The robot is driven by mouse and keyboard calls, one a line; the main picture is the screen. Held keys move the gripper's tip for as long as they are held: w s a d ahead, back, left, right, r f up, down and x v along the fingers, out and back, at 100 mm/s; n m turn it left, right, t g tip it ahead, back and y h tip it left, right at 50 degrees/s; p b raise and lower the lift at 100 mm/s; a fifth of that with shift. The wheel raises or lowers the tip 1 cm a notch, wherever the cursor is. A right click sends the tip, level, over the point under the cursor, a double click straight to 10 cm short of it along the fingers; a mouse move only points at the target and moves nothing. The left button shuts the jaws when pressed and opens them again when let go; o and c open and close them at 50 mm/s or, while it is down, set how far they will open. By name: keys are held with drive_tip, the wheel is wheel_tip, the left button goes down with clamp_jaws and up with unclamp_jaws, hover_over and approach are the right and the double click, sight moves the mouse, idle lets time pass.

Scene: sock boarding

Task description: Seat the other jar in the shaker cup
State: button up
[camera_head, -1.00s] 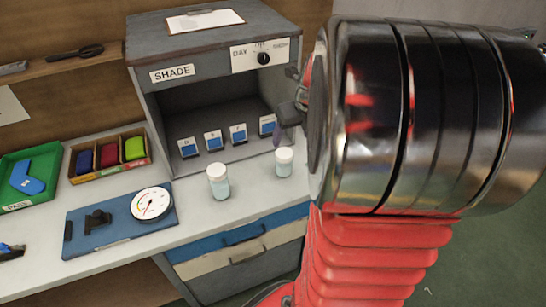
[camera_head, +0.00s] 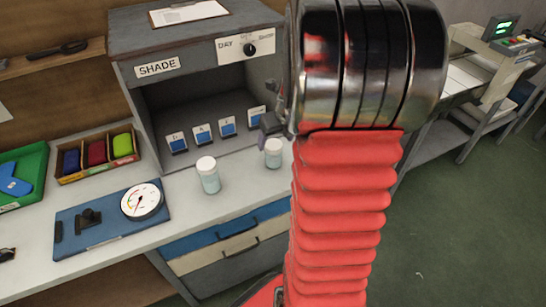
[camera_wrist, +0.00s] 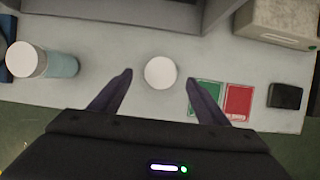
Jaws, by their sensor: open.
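Two jars with white caps and pale blue bodies stand upright on the bench before the SHADE booth. The left jar (camera_head: 208,176) also shows at the left of the wrist view (camera_wrist: 62,65). The right jar (camera_head: 273,153) is beside my arm. In the wrist view my gripper (camera_wrist: 159,79) is open, its two dark fingers either side of the right jar's white cap (camera_wrist: 160,72), with gaps on both sides. I cannot tell the fingers' height relative to the cap. I cannot make out a shaker cup in either view.
The booth (camera_head: 190,75) stands behind the jars. A blue board with a dial gauge (camera_head: 142,201) lies left. Green and red cards (camera_wrist: 238,103), a black block (camera_wrist: 285,95) and a beige box (camera_wrist: 285,18) are right of my gripper. Another table (camera_head: 465,75) stands far right.

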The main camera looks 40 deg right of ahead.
sight(274, 145)
drive_tip(key=shift+w+f, duration=0.1)
drive_tip(key=shift+f, duration=0.05)
drive_tip(key=shift+x, duration=2.55)
drive_tip(key=shift+w+d, duration=0.1)
drive_tip(key=shift+c, duration=0.5)
drive_tip(key=c, duration=1.5)
drive_tip(key=shift+o, duration=0.2)
wheel_tip(274, 145, up, 10)
drive_tip(key=shift+r, duration=0.1)
